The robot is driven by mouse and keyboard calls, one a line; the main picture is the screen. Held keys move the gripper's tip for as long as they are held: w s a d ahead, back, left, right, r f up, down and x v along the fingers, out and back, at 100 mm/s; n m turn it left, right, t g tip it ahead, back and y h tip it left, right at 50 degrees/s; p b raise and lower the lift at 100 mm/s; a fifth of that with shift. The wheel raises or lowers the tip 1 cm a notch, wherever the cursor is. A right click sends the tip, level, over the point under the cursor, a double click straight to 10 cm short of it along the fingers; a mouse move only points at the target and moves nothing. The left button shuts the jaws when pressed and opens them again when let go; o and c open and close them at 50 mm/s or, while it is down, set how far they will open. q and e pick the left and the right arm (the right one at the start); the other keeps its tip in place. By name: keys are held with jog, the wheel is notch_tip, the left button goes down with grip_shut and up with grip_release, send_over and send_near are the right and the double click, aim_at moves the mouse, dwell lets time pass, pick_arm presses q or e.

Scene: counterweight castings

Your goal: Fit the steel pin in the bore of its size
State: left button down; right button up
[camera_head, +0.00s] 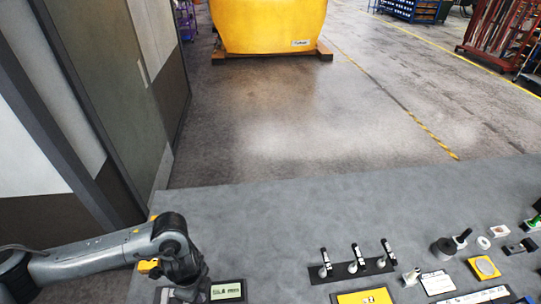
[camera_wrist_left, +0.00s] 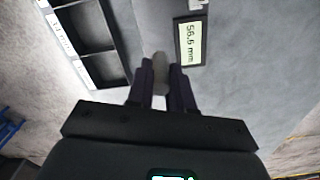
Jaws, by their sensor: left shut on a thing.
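My left gripper (camera_wrist_left: 161,88) is shut on a grey steel pin (camera_wrist_left: 160,70), whose rounded end shows between the fingers in the left wrist view. In the head view the left wrist (camera_head: 178,262) is over the table's lower left part, and the pin cannot be made out there. A black tray (camera_wrist_left: 122,68) with compartments and white size labels lies left of the gripper in the left wrist view. I cannot make out a bore for certain. The right gripper is out of view.
A display reading 56.6 mm (camera_wrist_left: 190,42) is right of the pin; a display (camera_head: 227,291) also shows in the head view. Small parts, a dark cylinder (camera_head: 444,248) and a yellow plate (camera_head: 484,267) crowd the right. The middle tabletop is clear.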

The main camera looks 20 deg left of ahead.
pick_arm(q)
jog(key=w+d+r+n+p, duration=0.4)
jog(key=r+n, duration=0.5)
jog(key=n, duration=0.8)
jog(key=w+d, duration=0.2)
jog(key=d, duration=0.1)
jog(key=shift+r+p, duration=0.15)
jog(key=shift+p, duration=0.15)
